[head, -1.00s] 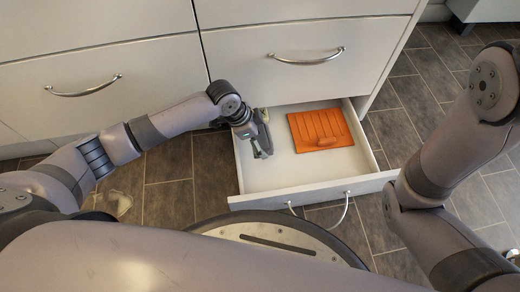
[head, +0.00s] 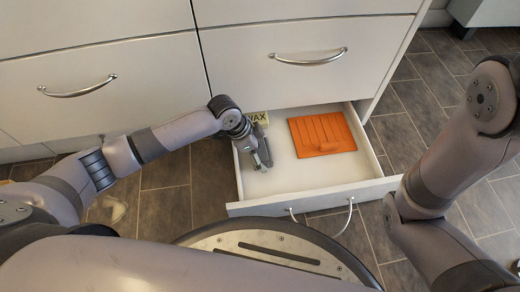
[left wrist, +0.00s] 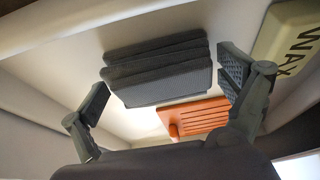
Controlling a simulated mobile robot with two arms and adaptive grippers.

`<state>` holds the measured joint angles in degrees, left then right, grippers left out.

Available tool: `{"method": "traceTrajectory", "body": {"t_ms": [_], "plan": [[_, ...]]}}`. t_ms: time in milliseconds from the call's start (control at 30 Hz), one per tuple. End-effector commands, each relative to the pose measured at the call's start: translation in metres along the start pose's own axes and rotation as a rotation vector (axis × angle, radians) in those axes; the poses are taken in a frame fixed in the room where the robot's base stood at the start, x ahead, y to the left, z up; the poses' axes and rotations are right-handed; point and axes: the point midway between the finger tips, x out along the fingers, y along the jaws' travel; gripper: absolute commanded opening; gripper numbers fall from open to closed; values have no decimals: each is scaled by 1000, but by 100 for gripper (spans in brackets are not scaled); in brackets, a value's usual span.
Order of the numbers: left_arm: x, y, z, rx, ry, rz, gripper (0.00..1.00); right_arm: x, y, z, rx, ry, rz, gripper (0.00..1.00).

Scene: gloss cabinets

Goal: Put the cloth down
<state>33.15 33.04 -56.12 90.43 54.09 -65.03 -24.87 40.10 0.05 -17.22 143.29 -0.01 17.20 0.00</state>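The cloth (left wrist: 160,72) is a dark grey folded stack with ribbed texture. In the left wrist view it appears to lie on the drawer floor between the spread fingers of my left gripper (head: 262,163). The fingers are open, one on each side of the cloth; I cannot tell whether either touches it. In the head view the gripper is low inside the left part of the open drawer (head: 310,198), and I cannot make out the cloth behind it. My right arm shows at the right, but its gripper is out of view.
An orange ridged board (head: 322,134) lies in the drawer, right of the gripper; it also shows in the left wrist view (left wrist: 193,117). A yellowish WAX box (head: 256,117) is at the drawer's back left. The drawer's front right floor is clear.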

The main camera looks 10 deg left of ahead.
Motion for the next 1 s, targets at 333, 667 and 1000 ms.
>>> {"method": "traceTrajectory", "body": {"t_ms": [333,667,1000], "plan": [[0,0,0,0,0,0,100,0,0,0,0,0,0,40],[-43,0,-4,0,0,-1,100,29,6,11,-1,-1,0,40],[-106,0,-3,1,-1,0,100,70,15,25,0,1,2,40]]}}
